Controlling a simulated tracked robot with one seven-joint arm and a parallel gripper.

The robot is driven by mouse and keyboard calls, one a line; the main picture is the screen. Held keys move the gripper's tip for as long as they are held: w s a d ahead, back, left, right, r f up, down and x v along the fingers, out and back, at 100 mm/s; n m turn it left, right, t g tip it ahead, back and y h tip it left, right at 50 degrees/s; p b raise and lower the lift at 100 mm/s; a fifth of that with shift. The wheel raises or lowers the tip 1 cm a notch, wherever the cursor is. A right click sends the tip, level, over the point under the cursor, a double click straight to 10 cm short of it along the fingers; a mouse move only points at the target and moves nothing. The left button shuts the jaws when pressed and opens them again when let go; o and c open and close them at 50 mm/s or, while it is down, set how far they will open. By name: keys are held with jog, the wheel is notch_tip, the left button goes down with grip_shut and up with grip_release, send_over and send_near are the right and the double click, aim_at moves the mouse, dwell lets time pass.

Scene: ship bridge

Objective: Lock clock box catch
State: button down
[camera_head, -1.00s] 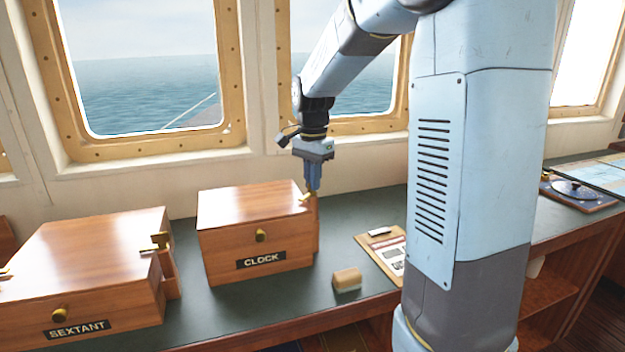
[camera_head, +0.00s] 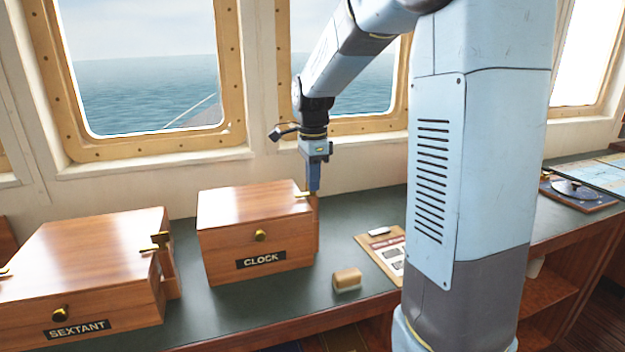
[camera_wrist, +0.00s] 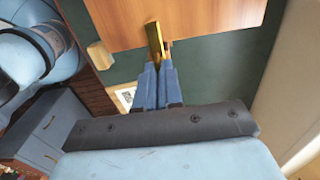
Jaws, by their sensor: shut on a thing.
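The wooden clock box (camera_head: 225,237) stands on the dark green counter, its lid down, with a brass knob (camera_head: 261,235) and a CLOCK label on its front. Its brass catch (camera_head: 304,194) is at the upper right edge of the box, and it also shows in the wrist view (camera_wrist: 155,38) as a brass bar jutting past the box edge. My gripper (camera_head: 314,188) points down at the right side of the box. In the wrist view my gripper's fingers (camera_wrist: 158,68) are closed together at the near end of the catch, partly hiding it.
The sextant box (camera_head: 85,260) stands to the left with its own brass catch (camera_head: 161,237). A small wooden-backed block (camera_head: 347,280) and a clipboard (camera_head: 385,250) lie right of the clock box. The window wall rises behind the counter.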

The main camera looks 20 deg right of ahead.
jog(key=shift+w, duration=0.1)
jog(key=c, duration=1.3)
grip_release()
notch_tip(320, 180, up, 14)
jog(key=shift+f, duration=0.15)
jog(key=s+f+n+t, duration=0.2)
jog(key=s+f+n, duration=0.2)
jog(key=s+n, duration=0.5)
jog(key=s+f+n+t, duration=0.3)
jog(key=s+n, duration=0.6)
jog(key=s, duration=0.7)
jog(key=shift+f+t, duration=0.3)
jog(key=shift+f, duration=0.1)
